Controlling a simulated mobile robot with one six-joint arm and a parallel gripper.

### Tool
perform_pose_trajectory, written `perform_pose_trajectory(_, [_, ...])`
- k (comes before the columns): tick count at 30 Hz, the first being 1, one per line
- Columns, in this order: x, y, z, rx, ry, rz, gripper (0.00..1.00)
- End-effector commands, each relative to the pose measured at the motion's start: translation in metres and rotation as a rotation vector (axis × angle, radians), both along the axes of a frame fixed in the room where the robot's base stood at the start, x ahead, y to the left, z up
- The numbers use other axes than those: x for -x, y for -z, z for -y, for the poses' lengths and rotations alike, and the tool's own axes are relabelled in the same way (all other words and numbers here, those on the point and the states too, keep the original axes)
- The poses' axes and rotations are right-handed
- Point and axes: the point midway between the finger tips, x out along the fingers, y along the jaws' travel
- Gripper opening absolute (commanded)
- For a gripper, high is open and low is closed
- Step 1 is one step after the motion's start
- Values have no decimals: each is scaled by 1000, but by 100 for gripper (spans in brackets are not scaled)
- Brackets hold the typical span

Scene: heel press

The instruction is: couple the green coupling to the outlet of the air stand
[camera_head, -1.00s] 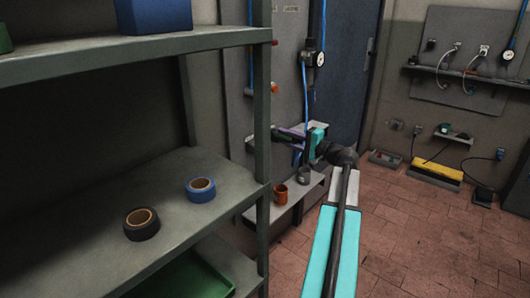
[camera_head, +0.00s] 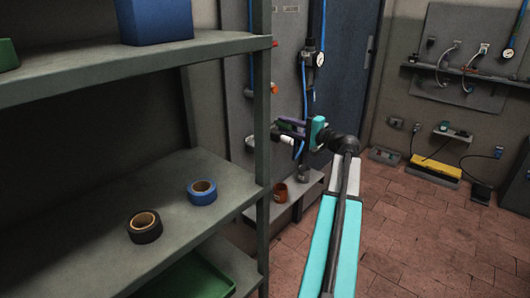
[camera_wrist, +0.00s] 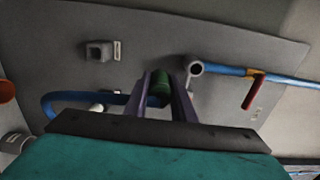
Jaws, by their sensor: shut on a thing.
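The green coupling (camera_wrist: 160,88) is between the two purple fingers of my gripper (camera_wrist: 161,82) in the wrist view. My gripper is shut on it. A blue hose (camera_wrist: 70,97) runs from the left toward the fingers; its join with the coupling is hidden. A grey round-mouthed fitting (camera_wrist: 194,68), apparently the outlet, ends a blue pipe with a red lever (camera_wrist: 254,92). It lies just right of the coupling in the picture; contact or depth between them cannot be told. In the head view my gripper (camera_head: 283,128) is before the air stand's grey panel (camera_head: 238,95); the coupling is too small to tell.
A grey shelf rack (camera_head: 90,200) stands close on the left, with black tape (camera_head: 144,227) and blue tape (camera_head: 202,191). An orange-brown cup (camera_head: 280,192) stands on a low bench below my gripper. A square grey fitting (camera_wrist: 98,50) sticks out of the panel.

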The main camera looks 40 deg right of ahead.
Motion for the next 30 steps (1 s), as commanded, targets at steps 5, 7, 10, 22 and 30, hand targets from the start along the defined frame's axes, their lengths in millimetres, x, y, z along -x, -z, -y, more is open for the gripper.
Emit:
perform_pose_trajectory(5, [0,-12,0,1,0,1,0])
perform_pose_trajectory(7, [0,-15,0,1,0,1,0])
perform_pose_trajectory(10, [0,-20,0,1,0,0,0])
perform_pose_trajectory(22, [0,-41,0,1,0,0,0])
perform_pose_trajectory(30, [0,-55,0,1,0,0,0])
